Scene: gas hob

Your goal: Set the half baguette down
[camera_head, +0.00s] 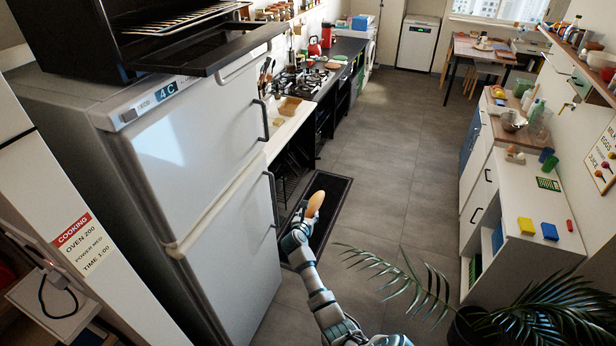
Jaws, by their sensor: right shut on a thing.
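The half baguette (315,204) is a golden-brown piece of bread near the middle of the head view. My right gripper (305,219) is shut on it and holds it up, with the dark floor mat seen behind. The fingers are small in the picture and partly hidden by the bread and the wrist. My left gripper is not in view.
A tall white fridge (205,130) stands close on the left. Beyond it are a sink counter and the gas hob (302,82). On the right, a white counter (535,200) carries sponges and dishes. A potted palm (540,310) stands at front right. The grey floor (390,190) between is clear.

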